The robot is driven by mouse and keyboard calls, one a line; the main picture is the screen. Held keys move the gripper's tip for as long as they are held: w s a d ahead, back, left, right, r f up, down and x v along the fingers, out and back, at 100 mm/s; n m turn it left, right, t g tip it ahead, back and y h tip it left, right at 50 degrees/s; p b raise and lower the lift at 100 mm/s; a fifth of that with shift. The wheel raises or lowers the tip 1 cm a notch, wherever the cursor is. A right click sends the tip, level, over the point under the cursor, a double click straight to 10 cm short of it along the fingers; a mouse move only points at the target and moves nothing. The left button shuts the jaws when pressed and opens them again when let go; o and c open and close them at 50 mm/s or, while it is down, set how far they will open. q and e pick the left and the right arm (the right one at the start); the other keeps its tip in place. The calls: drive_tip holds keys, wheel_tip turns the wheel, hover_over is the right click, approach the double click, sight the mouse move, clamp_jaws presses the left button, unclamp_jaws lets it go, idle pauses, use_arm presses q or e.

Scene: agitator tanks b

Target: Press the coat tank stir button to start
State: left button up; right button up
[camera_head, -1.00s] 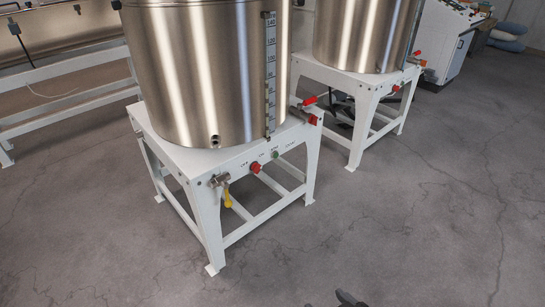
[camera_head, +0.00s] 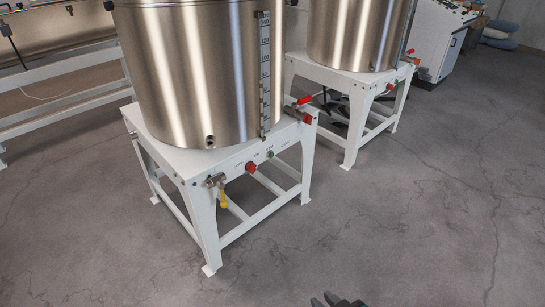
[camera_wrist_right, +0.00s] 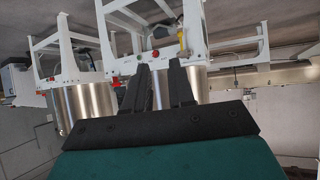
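The near steel tank (camera_head: 195,75) stands on a white frame (camera_head: 180,160). Its front rail carries a red button (camera_head: 251,167) and a small green button (camera_head: 270,154), with labels too small to read. In the right wrist view, which looks inverted, the red button (camera_wrist_right: 155,53) shows between my fingers and the green button (camera_wrist_right: 140,57) shows close to one finger. My right gripper (camera_head: 338,301) is at the bottom edge of the head view, well apart from the rail. Its fingers (camera_wrist_right: 162,85) are open and empty. My left gripper is out of view.
A yellow-handled valve (camera_head: 222,195) and a red-handled valve (camera_head: 303,104) stick out at the frame's corners. A second steel tank (camera_head: 350,35) on a similar frame stands behind to the right. The grey floor (camera_head: 400,240) in front is clear.

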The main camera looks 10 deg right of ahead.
clamp_jaws()
idle(1.0)
